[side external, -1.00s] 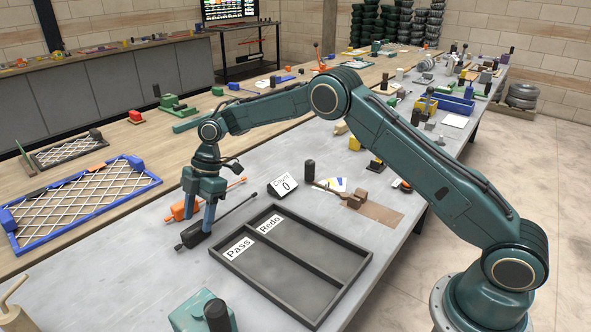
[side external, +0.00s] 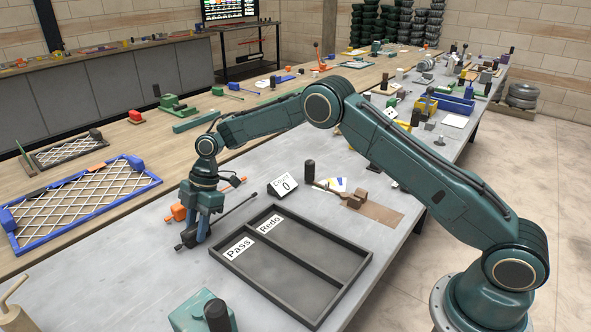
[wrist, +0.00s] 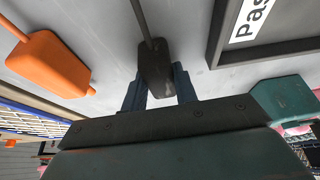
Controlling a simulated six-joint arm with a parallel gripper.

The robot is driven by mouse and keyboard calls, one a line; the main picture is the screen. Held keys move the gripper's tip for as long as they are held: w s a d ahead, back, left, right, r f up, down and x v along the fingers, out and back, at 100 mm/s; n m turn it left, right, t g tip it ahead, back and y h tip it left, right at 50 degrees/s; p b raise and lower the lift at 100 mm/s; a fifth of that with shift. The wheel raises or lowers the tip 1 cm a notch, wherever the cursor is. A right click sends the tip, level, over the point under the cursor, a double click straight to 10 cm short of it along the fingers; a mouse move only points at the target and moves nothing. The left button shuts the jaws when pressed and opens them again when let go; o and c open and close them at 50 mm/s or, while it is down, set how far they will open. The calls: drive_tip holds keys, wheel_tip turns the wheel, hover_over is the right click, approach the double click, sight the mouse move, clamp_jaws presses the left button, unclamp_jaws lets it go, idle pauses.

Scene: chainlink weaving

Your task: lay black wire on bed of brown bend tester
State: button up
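The black wire lies on the grey bench in the side view, a thin dark rod (side external: 233,211) with a blocky black end. In the wrist view, that black block (wrist: 156,68) sits between the fingertips of my gripper (wrist: 160,75). My gripper (side external: 198,238) points down in the side view, its fingers low at the block and partly hiding it. The fingers are close on both sides of the block; I cannot tell whether they press on it. The brown bend tester (side external: 355,198) stands across the bench with a flat brown base (side external: 378,213), beyond the tray.
An orange-ended wire (side external: 178,212) lies close behind the black one; its orange block shows in the wrist view (wrist: 48,63). A dark tray (side external: 296,262) marked Pass and Redo is to the right. A count sign (side external: 283,186) and a black cylinder (side external: 310,171) stand behind it.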

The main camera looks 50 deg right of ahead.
sight(196, 227)
drive_tip(key=c, duration=0.4)
drive_tip(key=shift+c, duration=0.2)
drive_tip(key=shift+r, duration=0.1)
drive_tip(key=shift+r, duration=4.95)
